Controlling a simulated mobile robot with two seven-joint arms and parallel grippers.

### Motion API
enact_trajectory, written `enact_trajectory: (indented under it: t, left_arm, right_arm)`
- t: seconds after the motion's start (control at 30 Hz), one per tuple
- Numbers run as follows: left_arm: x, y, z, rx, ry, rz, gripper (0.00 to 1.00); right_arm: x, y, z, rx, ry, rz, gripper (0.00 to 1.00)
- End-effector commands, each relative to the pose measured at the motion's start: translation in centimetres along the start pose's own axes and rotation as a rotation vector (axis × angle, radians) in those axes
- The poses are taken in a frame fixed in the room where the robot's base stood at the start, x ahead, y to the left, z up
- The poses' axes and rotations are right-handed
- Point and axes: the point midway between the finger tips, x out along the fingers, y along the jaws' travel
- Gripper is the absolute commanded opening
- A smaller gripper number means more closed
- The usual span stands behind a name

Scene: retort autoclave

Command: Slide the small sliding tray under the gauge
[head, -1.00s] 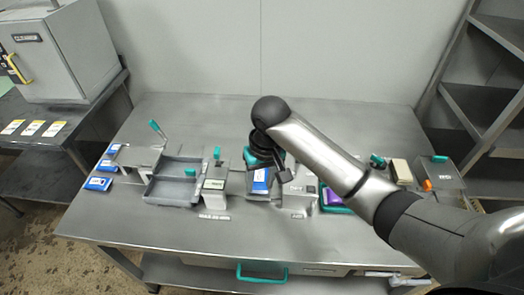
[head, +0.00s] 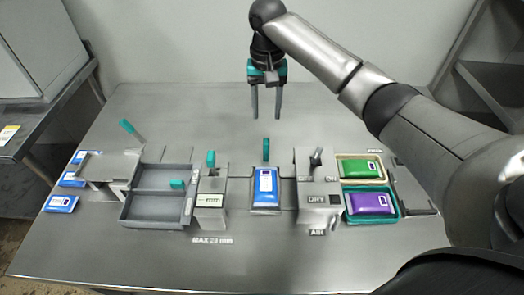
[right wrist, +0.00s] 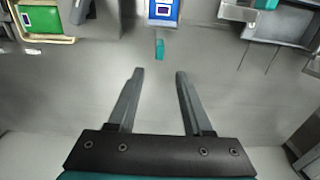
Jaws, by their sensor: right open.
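A blue pouch (head: 265,187) lies on what looks like the small sliding tray, between the gauge (head: 211,200) and the DRY/AIR unit (head: 316,200). The pouch hides most of the tray. A teal upright handle (head: 265,148) stands just behind the pouch. In the right wrist view the pouch (right wrist: 163,10) is at the top edge, with the teal handle (right wrist: 160,48) beyond my fingertips. My right gripper (head: 266,115) is open and empty, fingers pointing down, behind the handle and apart from it; its fingers also show in the right wrist view (right wrist: 160,75). My left gripper is not in view.
A grey two-part bin (head: 155,208) and a teal-levered press (head: 105,165) stand left of the gauge, near blue pouches (head: 61,203). Right of the DRY/AIR unit are trays with a green pouch (head: 361,168) and a purple pouch (head: 370,203). The table's back strip is clear.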

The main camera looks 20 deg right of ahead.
Motion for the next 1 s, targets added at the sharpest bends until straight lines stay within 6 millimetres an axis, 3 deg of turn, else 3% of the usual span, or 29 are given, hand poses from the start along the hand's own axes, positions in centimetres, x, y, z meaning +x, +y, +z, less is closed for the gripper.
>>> enact_trajectory:
  t: [0.17,0.7,1.0]
  left_arm:
    - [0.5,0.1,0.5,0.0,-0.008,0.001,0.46]
    - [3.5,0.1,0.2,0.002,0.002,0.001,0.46]
    - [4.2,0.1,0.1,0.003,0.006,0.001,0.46]
  right_arm:
    - [1.6,0.1,0.0,-0.001,-0.002,0.002,0.5]
    - [12.7,0.1,0.1,-0.001,-0.001,0.002,0.5]
    - [15.2,0.0,0.0,-0.002,0.001,0.0,0.5]
